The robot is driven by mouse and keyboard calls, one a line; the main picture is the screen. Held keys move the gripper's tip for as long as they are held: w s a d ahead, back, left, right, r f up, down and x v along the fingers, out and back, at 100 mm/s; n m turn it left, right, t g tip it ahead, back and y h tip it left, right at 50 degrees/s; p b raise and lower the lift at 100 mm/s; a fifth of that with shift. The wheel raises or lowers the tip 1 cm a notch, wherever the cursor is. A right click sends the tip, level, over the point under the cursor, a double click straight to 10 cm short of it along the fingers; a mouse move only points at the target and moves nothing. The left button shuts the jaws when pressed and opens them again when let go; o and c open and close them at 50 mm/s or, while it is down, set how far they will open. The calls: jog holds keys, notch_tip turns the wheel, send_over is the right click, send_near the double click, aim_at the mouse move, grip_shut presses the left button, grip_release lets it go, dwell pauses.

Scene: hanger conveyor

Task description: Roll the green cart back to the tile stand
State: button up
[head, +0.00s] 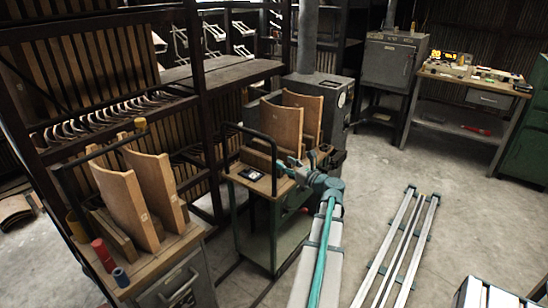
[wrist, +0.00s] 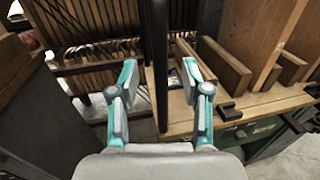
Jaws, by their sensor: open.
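The green cart (head: 240,225) stands mid-floor in the head view, with a wooden top, a lower shelf and a black bar handle (head: 273,165). Curved brown boards (head: 281,136) stand on its top. My gripper (head: 290,166) is open at the cart's top. In the wrist view, the black upright of the handle (wrist: 160,55) passes between the open fingers (wrist: 159,92), with gaps visible on both sides. The cart's wooden top (wrist: 245,108) lies beyond. A wooden-topped stand (head: 170,250) with similar curved tiles (head: 125,200) is at left; it may be the tile stand.
A dark rack (head: 205,90) with hangers runs behind the cart. A grey machine (head: 335,95) stands close behind it. Metal rails (head: 395,245) lie on the floor at right. A workbench (head: 470,85) stands at back right. Floor between is open.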

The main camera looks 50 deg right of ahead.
jog(key=w+d, duration=0.1)
jog(key=w, duration=0.6)
jog(key=shift+d+p, duration=0.2)
jog(key=shift+p, duration=0.1)
grip_shut()
